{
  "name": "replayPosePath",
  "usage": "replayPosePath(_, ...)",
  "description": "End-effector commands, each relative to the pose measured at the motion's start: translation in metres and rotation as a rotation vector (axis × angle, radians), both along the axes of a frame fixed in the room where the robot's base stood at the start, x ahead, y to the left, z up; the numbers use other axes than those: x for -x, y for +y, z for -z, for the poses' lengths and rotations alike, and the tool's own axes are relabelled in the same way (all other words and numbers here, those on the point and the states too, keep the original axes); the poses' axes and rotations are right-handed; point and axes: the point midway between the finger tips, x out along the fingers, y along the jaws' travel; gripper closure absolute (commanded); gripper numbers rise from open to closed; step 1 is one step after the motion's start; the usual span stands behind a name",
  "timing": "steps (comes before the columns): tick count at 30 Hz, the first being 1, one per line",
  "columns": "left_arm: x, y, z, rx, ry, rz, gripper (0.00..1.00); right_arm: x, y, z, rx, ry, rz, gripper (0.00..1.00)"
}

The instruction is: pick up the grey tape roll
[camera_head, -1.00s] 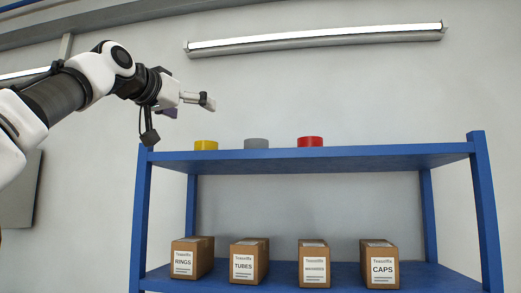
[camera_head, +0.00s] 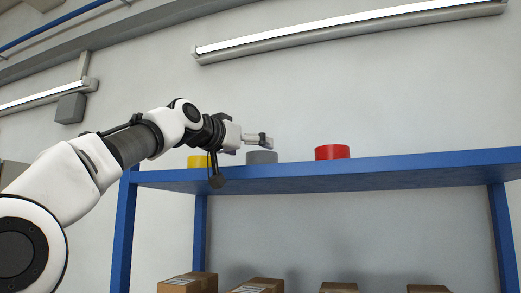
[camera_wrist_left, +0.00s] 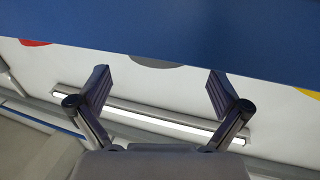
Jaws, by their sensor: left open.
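The grey tape roll (camera_head: 261,157) lies on the top shelf between the yellow roll (camera_head: 198,161) and the red roll (camera_head: 332,152). My left gripper (camera_head: 266,140) is just above and in front of the grey roll in the head view, partly overlapping it. In the left wrist view the two fingers of my left gripper (camera_wrist_left: 160,85) are spread apart with nothing between them. An edge of the grey roll (camera_wrist_left: 155,62) shows between and beyond the fingertips, mostly hidden by the shelf. My right gripper is not in view.
The blue shelf (camera_head: 390,172) has its top board's front edge close to my left gripper. Several cardboard boxes (camera_head: 260,285) stand on the lower level. The top board is clear right of the red roll. A lamp (camera_head: 350,32) is on the wall above.

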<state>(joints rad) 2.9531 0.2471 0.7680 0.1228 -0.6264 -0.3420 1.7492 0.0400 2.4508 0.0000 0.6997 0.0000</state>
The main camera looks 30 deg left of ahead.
Motion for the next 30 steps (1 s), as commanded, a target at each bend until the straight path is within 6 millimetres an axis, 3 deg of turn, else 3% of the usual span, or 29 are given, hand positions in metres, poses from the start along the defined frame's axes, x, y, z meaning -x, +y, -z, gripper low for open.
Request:
replayPosePath(1,-0.011,0.0,-0.008,0.0,0.009,0.001,0.0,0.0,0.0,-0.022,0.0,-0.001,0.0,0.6)
replayPosePath(4,-0.021,0.0,-0.007,0.001,0.007,0.002,0.0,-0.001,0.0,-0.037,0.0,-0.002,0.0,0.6)
replayPosePath(14,-0.028,-0.001,0.002,-0.001,0.003,0.0,0.0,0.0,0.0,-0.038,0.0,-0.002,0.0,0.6)
replayPosePath(18,-0.028,-0.001,0.002,-0.001,0.003,0.0,0.5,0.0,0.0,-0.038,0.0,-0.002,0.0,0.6)
replayPosePath(19,-0.028,-0.001,0.002,-0.001,0.003,0.0,0.58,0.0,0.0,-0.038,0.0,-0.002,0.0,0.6)
replayPosePath(30,-0.029,-0.001,0.003,-0.001,0.007,0.001,0.58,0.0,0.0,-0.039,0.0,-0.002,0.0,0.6)
